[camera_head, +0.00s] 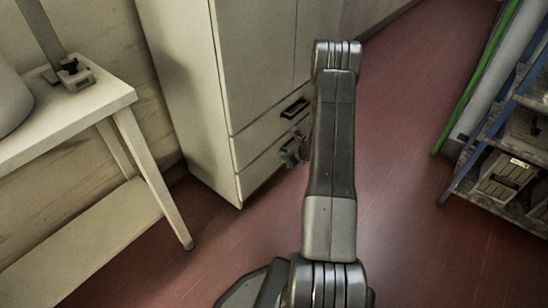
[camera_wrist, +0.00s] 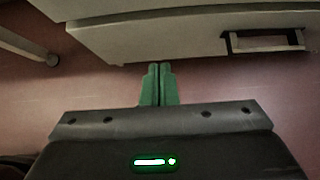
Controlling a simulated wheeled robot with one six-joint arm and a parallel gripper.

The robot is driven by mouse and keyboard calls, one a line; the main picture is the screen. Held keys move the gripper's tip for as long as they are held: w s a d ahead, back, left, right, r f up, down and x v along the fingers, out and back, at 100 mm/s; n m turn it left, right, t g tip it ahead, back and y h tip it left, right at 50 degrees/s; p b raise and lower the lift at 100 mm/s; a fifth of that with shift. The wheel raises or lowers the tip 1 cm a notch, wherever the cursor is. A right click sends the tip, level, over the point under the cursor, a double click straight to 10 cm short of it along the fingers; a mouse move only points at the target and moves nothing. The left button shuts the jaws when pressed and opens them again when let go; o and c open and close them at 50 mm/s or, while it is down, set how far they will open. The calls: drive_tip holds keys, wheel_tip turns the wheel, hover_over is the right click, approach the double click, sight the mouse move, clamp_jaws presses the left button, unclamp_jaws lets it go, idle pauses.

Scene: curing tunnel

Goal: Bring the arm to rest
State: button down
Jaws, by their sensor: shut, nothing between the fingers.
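My gripper (camera_wrist: 158,85) shows in the wrist view with its two green fingers close together, shut and empty. Beyond the fingertips are the red floor and the lower edge of a pale cabinet. In the head view my dark arm stretches up from the bottom middle, in front of the cabinet. The gripper's fingers cannot be made out clearly there; part of the arm's end shows at the left side of the arm, near the cabinet's lower drawer.
A pale cabinet (camera_head: 182,80) with a dark drawer handle (camera_head: 295,107) stands behind the arm. A pale table (camera_head: 95,103) is at the left. A shelf rack with crates (camera_head: 507,176) stands at the right. Red floor (camera_head: 405,130) lies free between cabinet and rack.

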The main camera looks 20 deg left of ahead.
drive_tip(key=v, duration=0.4)
drive_tip(key=shift+f+p, duration=0.1)
drive_tip(key=shift+p, duration=0.25)
drive_tip(key=b, duration=0.3)
approach(263, 158)
wheel_tip(263, 158, down, 4)
drive_tip(key=a, duration=0.1)
drive_tip(key=w+a, duration=0.1)
drive_tip(key=shift+a, duration=0.4)
drive_tip(key=shift+w+a+f, duration=0.1)
drive_tip(key=shift+w+a, duration=0.15)
drive_tip(key=shift+a, duration=0.35)
